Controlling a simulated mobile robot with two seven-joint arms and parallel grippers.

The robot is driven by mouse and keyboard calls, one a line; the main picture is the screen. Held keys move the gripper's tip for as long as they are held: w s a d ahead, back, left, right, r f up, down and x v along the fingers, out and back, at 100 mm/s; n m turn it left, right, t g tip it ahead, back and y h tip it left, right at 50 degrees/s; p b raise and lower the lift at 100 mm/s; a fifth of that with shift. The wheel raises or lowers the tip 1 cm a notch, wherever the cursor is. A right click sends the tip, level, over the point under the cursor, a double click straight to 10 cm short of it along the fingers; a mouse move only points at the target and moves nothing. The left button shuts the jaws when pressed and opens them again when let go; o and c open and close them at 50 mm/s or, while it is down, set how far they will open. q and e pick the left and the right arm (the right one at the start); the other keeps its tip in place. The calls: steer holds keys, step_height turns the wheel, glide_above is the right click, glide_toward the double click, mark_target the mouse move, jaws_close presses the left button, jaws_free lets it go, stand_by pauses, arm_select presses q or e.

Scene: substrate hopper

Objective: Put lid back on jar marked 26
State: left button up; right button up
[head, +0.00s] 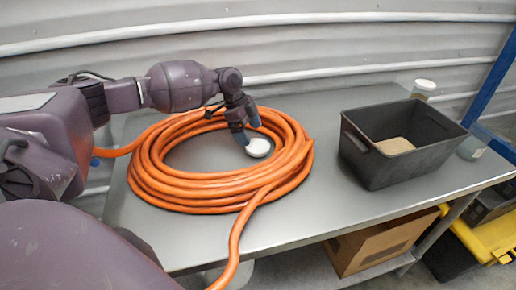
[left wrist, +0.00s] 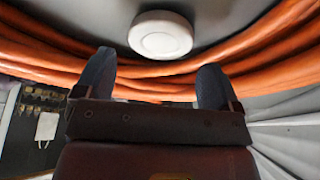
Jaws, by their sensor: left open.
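A white round lid (head: 258,147) lies on the metal table inside the coil of orange hose. It also shows in the left wrist view (left wrist: 161,35), beyond the fingertips. My left gripper (head: 246,130) is over the coil, close to the lid, with its blue fingers apart and nothing between them; its fingers also show in the left wrist view (left wrist: 156,62). A clear jar without a visible lid (head: 474,143) stands right of the black bin. Another jar with a pale lid (head: 423,89) stands behind the bin. No number is readable on either jar. My right gripper is not in view.
The orange hose coil (head: 160,180) surrounds the lid, and its tail runs off the front edge. A black bin (head: 375,168) with something tan inside stands between the coil and the open jar. A corrugated wall (head: 300,45) is behind. Bare table lies between coil and bin.

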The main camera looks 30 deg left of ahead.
mark_target(257, 145)
arm_select(q)
steer(key=shift+d+f, duration=0.2)
steer(key=shift+f, duration=0.15)
steer(key=x, duration=0.3)
steer(key=shift+w+d+f, duration=0.1)
steer(key=shift+w+d, duration=0.05)
steer(key=shift+d, duration=0.05)
steer(key=shift+d+f, duration=0.15)
steer(key=shift+f, duration=0.3)
